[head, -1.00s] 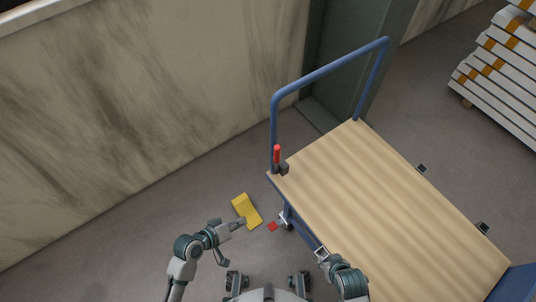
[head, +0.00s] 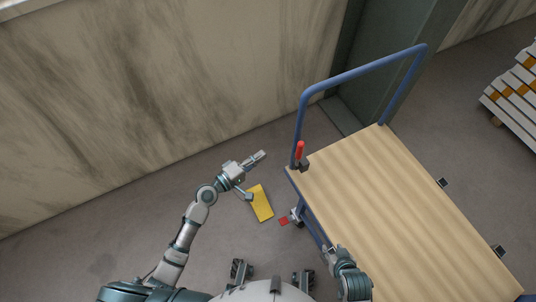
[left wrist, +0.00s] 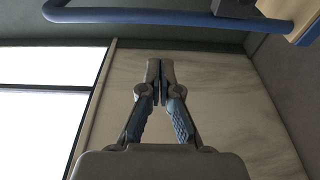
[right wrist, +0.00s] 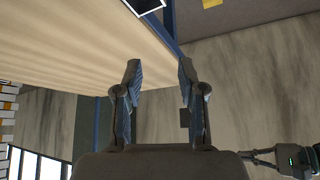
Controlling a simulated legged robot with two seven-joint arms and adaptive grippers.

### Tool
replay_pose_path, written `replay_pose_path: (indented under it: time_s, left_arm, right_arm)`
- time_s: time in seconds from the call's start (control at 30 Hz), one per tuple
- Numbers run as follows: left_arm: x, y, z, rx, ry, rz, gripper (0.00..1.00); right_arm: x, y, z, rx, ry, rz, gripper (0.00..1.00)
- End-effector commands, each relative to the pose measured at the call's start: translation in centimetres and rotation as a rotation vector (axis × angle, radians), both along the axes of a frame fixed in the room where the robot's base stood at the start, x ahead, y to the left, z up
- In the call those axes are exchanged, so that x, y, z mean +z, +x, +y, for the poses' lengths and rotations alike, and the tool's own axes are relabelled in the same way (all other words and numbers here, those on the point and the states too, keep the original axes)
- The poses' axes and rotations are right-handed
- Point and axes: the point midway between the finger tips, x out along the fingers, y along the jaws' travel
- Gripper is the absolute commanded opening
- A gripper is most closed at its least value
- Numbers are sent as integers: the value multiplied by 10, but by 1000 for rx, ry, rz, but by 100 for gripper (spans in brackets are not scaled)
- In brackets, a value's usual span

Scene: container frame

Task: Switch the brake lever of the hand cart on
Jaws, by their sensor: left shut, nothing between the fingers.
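The hand cart has a wooden deck (head: 400,210) and a blue tube handle (head: 365,70). Its brake lever (head: 300,150) is red and stands upright from a dark block at the deck's near-left corner, beside the handle's left post. My left gripper (head: 262,155) is shut and empty, left of the lever and apart from it. In the left wrist view its fingertips (left wrist: 160,66) are together, with the blue handle (left wrist: 170,16) along the top; the red lever does not show there. My right gripper (head: 330,252) is at the deck's left edge; its fingers (right wrist: 160,70) are apart and empty.
A stained wall (head: 130,100) runs along the left and a green-grey pillar (head: 385,60) stands behind the handle. A yellow piece (head: 260,203) and a small red piece (head: 284,221) lie low beside the cart. Stacked white beams (head: 515,95) are at the right.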

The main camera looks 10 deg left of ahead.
Motion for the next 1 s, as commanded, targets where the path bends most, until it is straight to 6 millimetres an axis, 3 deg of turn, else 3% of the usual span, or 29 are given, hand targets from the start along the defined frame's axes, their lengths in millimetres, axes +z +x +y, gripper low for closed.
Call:
replay_pose_path:
  time_s: [0.4, 0.63, 1.0]
  left_arm:
    - [1, 61, -62, -3, 1, -1, 0]
    - [2, 44, -86, -1, 0, -1, 0]
    - [0, 41, -91, -1, 4, -1, 0]
  right_arm:
    - [0, 3, 0, 0, 3, -16, 40]
    - [-2, -14, -6, -4, -20, 67, 40]
    - [-5, -17, -8, -5, -23, 90, 40]
